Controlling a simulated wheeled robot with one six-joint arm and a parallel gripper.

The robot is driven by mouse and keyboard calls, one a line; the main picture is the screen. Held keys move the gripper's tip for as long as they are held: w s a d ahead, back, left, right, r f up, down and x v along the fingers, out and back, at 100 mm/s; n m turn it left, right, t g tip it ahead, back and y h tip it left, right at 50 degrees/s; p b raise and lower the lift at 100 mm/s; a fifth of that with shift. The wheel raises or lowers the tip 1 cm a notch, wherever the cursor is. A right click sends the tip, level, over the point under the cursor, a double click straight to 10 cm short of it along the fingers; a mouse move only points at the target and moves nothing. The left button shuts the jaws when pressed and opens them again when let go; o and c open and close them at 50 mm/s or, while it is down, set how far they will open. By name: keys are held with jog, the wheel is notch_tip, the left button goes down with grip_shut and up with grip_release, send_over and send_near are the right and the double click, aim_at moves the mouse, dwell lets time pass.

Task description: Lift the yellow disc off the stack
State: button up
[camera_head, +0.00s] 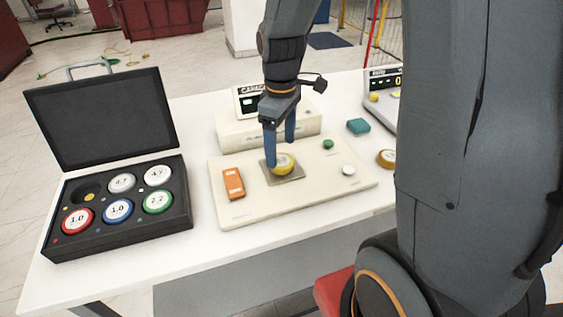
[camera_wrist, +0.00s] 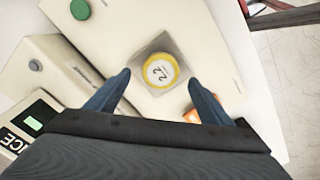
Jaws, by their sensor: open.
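The yellow disc (camera_head: 283,164) has a white top and sits on a square grey metal plate (camera_head: 297,178) on the cream device. In the wrist view the disc (camera_wrist: 160,71) reads 2.2 and lies between my fingertips. I cannot tell whether another disc is under it. My gripper (camera_head: 281,152) points down with its two blue fingers spread just above or around the disc. In the wrist view my gripper (camera_wrist: 160,78) is open, with visible gaps between each finger and the disc.
A black open case (camera_head: 118,242) with several coloured discs stands at the left. An orange block (camera_head: 233,183) lies left of the plate. A display unit (camera_head: 268,127) stands behind. A teal block (camera_head: 358,126) and a brown-rimmed disc (camera_head: 387,158) are at the right.

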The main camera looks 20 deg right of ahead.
aim_at(281, 160)
jog(key=shift+f+p, duration=0.6)
jog(key=shift+f, duration=1.45)
jog(key=c, duration=1.3)
jog(key=shift+c, duration=0.2)
jog(key=shift+r, duration=0.1)
